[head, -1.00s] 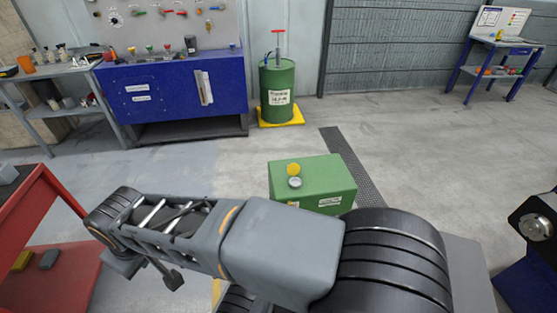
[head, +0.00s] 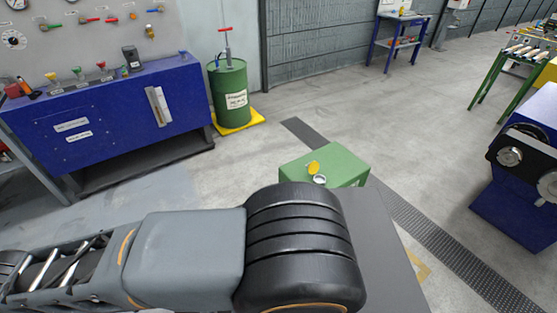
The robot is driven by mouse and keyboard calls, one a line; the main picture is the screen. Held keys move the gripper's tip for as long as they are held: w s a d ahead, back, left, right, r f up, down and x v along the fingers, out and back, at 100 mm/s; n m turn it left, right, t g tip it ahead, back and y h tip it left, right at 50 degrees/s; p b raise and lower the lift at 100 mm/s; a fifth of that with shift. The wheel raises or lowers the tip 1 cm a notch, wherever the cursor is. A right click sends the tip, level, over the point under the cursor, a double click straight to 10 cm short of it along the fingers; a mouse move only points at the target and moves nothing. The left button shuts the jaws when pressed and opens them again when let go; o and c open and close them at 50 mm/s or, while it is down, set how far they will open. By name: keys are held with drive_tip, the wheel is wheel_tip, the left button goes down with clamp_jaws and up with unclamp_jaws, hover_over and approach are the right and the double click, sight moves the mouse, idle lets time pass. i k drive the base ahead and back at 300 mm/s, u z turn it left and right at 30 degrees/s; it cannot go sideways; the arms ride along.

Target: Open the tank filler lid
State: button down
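A green tank (head: 345,161) stands on the floor just beyond my arm in the head view; my arm hides its front and lower part. On its top is a yellow round piece (head: 313,168), with a silver-white round fitting (head: 320,179) just in front of it. They are too small to tell whether the yellow piece is the lid or how it sits on the filler. My arm lies across the bottom left, and its far end runs out of the picture at the left edge. My gripper is not in view.
A blue cabinet (head: 110,120) stands at the left, with a green drum (head: 230,95) on a yellow base beside it. A blue machine (head: 515,205) stands at the right. A dark floor grating (head: 440,245) runs past the tank. The floor between is clear.

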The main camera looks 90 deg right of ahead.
sight(313, 167)
drive_tip(key=i, duration=0.3)
drive_tip(key=z, duration=2.05)
drive_tip(key=i, duration=2.45)
drive_tip(key=z, duration=2.15)
drive_tip(key=i, duration=1.05)
drive_tip(key=z, duration=0.15)
